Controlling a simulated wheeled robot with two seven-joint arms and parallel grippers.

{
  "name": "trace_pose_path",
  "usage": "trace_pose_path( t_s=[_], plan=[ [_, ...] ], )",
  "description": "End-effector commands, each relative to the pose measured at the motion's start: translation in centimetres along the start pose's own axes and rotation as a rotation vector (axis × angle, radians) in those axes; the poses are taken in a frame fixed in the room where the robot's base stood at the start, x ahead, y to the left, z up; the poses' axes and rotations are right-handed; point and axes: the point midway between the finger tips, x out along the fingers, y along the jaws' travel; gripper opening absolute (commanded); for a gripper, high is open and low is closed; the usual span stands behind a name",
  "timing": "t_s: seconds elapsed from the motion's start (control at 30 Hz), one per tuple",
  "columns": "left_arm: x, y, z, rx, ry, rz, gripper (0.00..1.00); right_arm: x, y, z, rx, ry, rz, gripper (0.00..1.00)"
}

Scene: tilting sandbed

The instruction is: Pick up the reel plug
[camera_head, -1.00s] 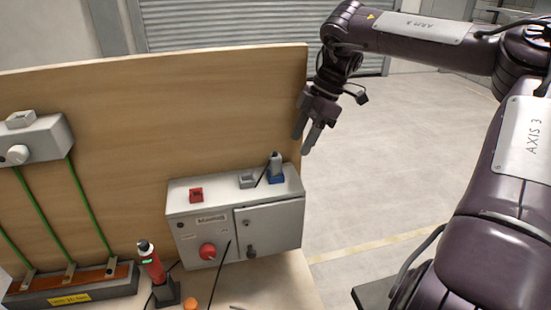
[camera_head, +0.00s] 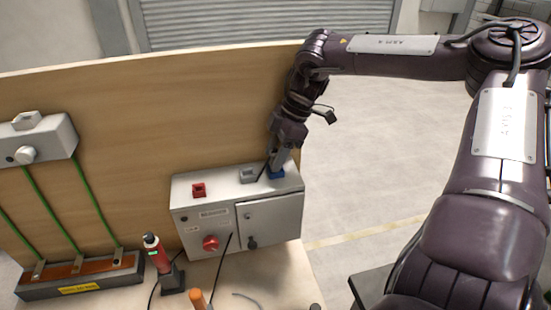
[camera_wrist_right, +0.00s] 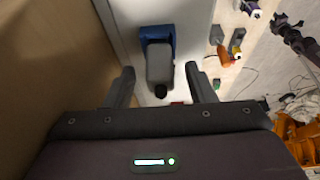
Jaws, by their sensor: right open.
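The reel plug (camera_wrist_right: 159,65) is a grey plug with a dark round end, seated in a blue socket (camera_wrist_right: 170,33) on top of a grey control box. In the head view the blue socket (camera_head: 276,175) shows at the box's back right, and the plug there is mostly covered by my gripper. My right gripper (camera_head: 279,163) is just above it. In the right wrist view my right gripper (camera_wrist_right: 161,84) is open, with one finger to each side of the plug and visible gaps.
The grey control box (camera_head: 268,221) has a red socket (camera_head: 199,190) and a grey socket (camera_head: 248,175) on top. A wooden panel (camera_head: 150,110) stands close behind. A red tool (camera_head: 156,254) stands in a holder at the front. Open floor lies right.

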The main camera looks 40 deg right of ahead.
Motion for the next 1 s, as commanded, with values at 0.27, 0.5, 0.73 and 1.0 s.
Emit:
trace_pose_path(
  t_s=[0.27,0.5,0.73,1.0],
  plan=[
    [0.0,-0.3,0.1,-0.001,-0.002,-0.004,0.36,0.0,0.0,0.0,0.0,-0.001,0.0,0.19],
    [0.0,-0.3,0.2,-0.001,-0.003,-0.004,0.36,-0.1,0.0,0.0,0.0,-0.001,0.0,0.0],
    [0.2,-0.3,0.2,-0.001,-0.003,-0.004,0.36,-0.3,0.1,-0.1,-0.001,-0.001,0.001,0.0],
    [1.4,-0.2,0.3,0.0,-0.003,-0.003,0.36,-2.8,0.1,-1.2,-0.003,0.0,0.007,0.0]
  ],
)
